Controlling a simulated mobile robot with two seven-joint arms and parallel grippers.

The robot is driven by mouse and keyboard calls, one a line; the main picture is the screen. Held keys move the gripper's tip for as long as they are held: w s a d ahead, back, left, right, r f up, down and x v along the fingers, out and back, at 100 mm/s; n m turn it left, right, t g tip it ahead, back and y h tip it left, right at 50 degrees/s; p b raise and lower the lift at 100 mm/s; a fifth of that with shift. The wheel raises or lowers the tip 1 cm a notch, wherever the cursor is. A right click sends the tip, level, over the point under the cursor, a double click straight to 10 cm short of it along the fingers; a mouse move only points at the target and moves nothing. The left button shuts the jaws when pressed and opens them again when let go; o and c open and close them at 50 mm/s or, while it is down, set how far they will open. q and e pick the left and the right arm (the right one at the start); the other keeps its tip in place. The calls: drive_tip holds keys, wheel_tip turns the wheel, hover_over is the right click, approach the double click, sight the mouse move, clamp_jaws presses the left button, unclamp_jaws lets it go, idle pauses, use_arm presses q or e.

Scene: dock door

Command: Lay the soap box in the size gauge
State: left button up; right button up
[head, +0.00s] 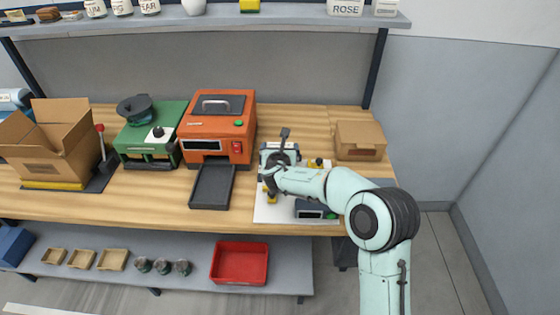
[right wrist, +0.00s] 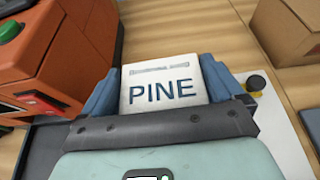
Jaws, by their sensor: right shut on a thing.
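A white soap box marked PINE (right wrist: 162,88) is held between the blue fingers of my right gripper (right wrist: 162,82), with its label facing the camera. In the head view my right gripper (head: 278,157) is over the back part of a white board (head: 275,213); the soap box is hard to make out there. The board carries small yellow-and-black fittings and a dark device with a green button (head: 316,209). I cannot tell for sure which part is the size gauge, as my arm covers much of the board. My left gripper is not in view.
An orange machine (head: 215,130) with a dark tray (head: 212,187) stands left of the board. A closed cardboard box (head: 360,141) is behind it to the right. A green machine (head: 152,140) and an open carton (head: 55,150) are further left. A red bin (head: 239,263) is on the lower shelf.

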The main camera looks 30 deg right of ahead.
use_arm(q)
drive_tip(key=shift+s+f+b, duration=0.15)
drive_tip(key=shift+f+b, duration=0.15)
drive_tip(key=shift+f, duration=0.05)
use_arm(e)
drive_tip(key=shift+f, duration=2.05)
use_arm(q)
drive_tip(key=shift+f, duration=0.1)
use_arm(e)
drive_tip(key=shift+f, duration=0.1)
drive_tip(key=o, duration=1)
drive_tip(key=shift+f, duration=0.15)
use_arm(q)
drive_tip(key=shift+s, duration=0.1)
use_arm(e)
drive_tip(key=shift+o, duration=0.2)
drive_tip(key=shift+r, duration=0.35)
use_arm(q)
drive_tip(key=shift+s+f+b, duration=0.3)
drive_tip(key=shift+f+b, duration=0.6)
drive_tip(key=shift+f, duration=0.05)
use_arm(e)
drive_tip(key=v, duration=1.2)
drive_tip(key=shift+f, duration=0.15)
